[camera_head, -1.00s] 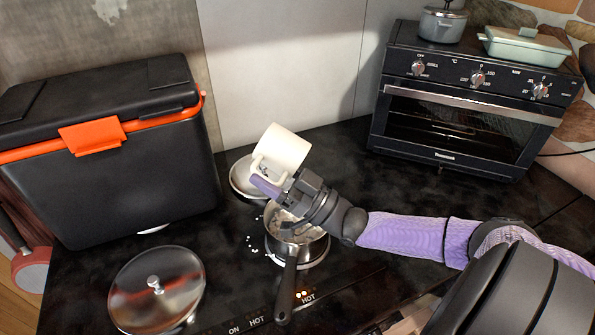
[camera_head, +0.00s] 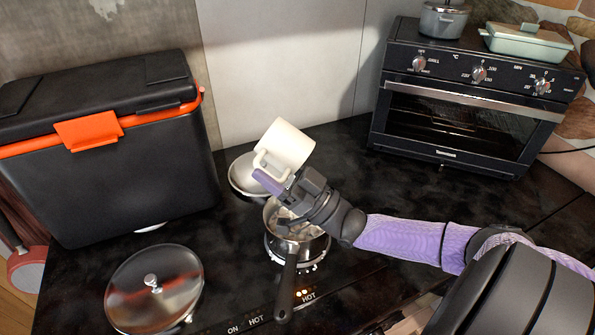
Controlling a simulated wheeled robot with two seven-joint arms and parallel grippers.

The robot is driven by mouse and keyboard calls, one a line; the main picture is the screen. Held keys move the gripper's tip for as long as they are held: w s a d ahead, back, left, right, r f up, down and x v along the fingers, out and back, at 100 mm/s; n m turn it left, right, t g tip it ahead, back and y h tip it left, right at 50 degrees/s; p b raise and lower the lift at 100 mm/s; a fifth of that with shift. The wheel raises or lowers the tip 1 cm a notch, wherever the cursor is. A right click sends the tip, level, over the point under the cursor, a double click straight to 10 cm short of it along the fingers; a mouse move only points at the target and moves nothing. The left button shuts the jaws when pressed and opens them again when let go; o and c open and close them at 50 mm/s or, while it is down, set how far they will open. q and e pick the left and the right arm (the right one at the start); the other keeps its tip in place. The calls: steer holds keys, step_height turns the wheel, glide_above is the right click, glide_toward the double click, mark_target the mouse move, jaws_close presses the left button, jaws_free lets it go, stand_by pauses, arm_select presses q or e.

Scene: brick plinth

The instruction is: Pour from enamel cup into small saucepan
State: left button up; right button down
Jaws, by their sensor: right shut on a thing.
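The cream enamel cup (camera_head: 287,146) is held tilted above the small saucepan. My right gripper (camera_head: 275,181) is shut on the cup, at its handle side, and hides part of it. The small saucepan (camera_head: 285,243) stands on the dark cooktop with its dark handle pointing toward the front. Pale contents show inside the saucepan, and my gripper covers part of its opening. The inside of the cup is not visible. My left gripper is not in view.
A metal plate or lid (camera_head: 243,176) lies behind the saucepan. A glass lid (camera_head: 154,288) lies at the front left. A black cooler box with an orange latch (camera_head: 88,132) stands at the left. A toaster oven (camera_head: 470,100) stands at the back right, with pots on top.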

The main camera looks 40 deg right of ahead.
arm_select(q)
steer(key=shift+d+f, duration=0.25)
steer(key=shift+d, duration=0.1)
